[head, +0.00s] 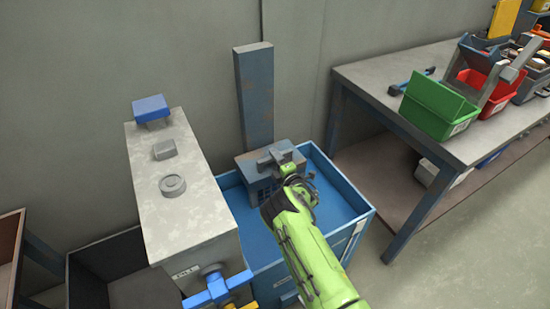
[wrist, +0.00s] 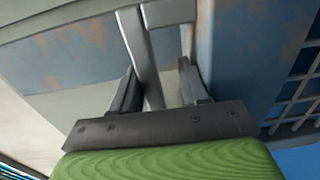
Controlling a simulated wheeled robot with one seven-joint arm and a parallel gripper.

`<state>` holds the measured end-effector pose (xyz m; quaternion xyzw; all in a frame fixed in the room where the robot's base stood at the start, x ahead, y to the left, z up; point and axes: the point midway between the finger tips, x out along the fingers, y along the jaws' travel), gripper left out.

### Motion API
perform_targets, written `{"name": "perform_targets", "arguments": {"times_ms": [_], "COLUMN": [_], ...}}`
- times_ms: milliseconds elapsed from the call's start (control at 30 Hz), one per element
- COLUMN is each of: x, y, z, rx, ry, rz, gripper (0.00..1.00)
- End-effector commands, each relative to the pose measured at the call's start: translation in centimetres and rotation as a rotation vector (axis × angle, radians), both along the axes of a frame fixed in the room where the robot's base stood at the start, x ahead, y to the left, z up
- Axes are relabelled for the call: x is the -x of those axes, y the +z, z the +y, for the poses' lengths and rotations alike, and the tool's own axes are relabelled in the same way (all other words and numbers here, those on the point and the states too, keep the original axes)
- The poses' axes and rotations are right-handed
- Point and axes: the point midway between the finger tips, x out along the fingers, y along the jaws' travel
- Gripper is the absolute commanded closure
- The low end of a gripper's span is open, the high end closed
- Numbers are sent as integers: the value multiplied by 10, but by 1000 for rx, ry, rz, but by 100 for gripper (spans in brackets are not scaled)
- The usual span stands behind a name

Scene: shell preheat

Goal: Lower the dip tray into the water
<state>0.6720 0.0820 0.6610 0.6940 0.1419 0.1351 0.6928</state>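The dip tray (head: 262,192) is a grey basket with a slotted side, at the back of the blue tank (head: 362,212) against an upright post (head: 255,95). Flat blue water (head: 330,205) shows inside the tank. I cannot tell whether the tray's underside touches it. My gripper (head: 283,160) is at the tray's grey handle (head: 268,158). In the wrist view, my gripper's two fingers (wrist: 157,80) stand on either side of the handle bar (wrist: 140,50). The left finger is close to the bar, and a gap shows before the right finger. The gripper looks open.
A tall grey cabinet (head: 180,220) stands left of the tank, with a blue block (head: 151,108) on top and a blue valve handle (head: 220,286) in front. A workbench (head: 375,85) with a green bin (head: 437,107) and a red bin (head: 482,92) stands right.

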Motion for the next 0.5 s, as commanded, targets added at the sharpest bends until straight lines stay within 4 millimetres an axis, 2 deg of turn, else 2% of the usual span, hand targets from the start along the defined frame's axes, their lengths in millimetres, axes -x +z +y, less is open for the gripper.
{"name": "perform_targets", "arguments": {"times_ms": [167,267,500], "x": [0,10,70], "y": [2,4,6], "z": [-1,-5,-30], "rx": [0,1,1], "ry": [0,-1,-4], "rz": [-4,-3,3], "gripper": [55,55,55]}}
